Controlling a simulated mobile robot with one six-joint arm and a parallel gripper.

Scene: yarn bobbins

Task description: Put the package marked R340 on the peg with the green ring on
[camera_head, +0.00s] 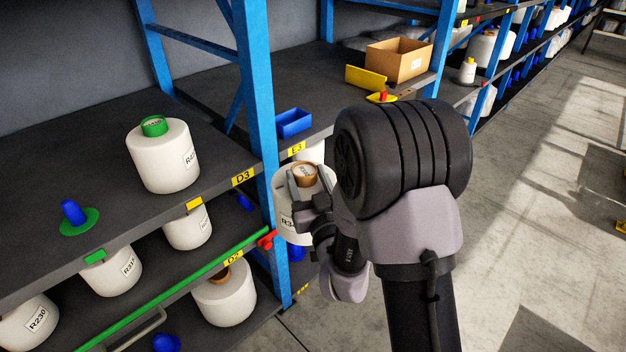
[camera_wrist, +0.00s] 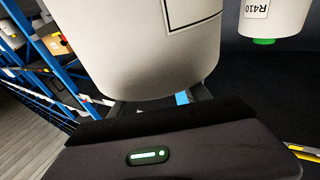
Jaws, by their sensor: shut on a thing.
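My gripper (camera_head: 307,190) is shut on the brown core of a white package (camera_head: 290,230) and holds it in the air by the blue post in front of the shelf. Its label is partly hidden; it seems to start with R3. The held package fills the upper middle of the wrist view (camera_wrist: 150,45). The peg with the green ring (camera_head: 72,213) is a short blue peg with a flat green ring around its foot. It stands bare on the upper shelf at left.
A white package (camera_head: 165,160) with a green core stands on the upper shelf (camera_head: 60,160), right of the peg; the wrist view reads R410 (camera_wrist: 256,8). A blue post (camera_head: 258,110) stands between it and my gripper. Several packages (camera_head: 110,275) sit below.

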